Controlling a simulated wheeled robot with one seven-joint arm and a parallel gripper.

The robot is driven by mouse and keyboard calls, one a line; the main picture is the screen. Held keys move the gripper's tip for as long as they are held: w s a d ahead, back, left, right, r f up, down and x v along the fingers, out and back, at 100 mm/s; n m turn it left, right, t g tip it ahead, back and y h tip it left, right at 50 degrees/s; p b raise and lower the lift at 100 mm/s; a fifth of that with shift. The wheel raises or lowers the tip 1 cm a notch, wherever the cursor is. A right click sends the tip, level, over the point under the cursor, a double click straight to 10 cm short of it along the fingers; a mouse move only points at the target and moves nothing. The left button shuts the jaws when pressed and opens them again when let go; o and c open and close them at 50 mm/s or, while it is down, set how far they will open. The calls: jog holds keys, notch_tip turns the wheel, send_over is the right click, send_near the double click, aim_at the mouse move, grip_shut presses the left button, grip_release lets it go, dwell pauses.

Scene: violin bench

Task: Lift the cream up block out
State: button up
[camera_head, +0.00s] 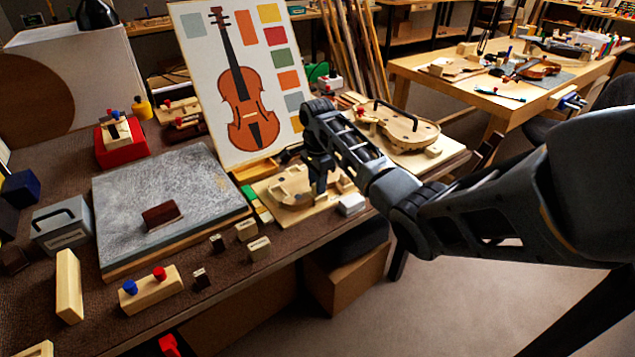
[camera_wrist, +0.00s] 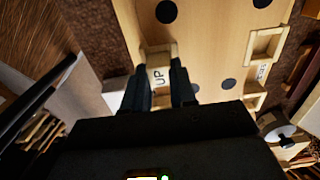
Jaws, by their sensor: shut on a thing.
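The cream up block (camera_wrist: 158,79), marked "UP", shows in the wrist view between the two fingers of my gripper (camera_wrist: 160,84). The gripper is shut on it. The block is at a notch near the edge of the pale wooden board (camera_wrist: 195,40); I cannot tell whether it still touches the board. In the head view, my gripper (camera_head: 318,188) points down over the board (camera_head: 278,213), and the arm and fingers hide the block.
A white block (camera_head: 351,205) stands at the board's right end. Small cream blocks (camera_head: 258,248) lie in front, near the bench edge. The violin picture panel (camera_head: 200,60) stands behind. A grey slab (camera_head: 160,190) lies left. The violin body (camera_head: 400,128) is to the right.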

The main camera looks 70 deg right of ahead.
jog(key=shift+r+p, duration=0.75)
jog(key=shift+p, duration=0.25)
dwell(1.1)
jog(key=shift+r+p, duration=1.25)
jog(key=shift+p, duration=0.05)
jog(key=shift+r+p, duration=0.45)
jog(key=shift+r, duration=0.8)
notch_tip(320, 180, up, 7)
jog(key=shift+d, duration=0.1)
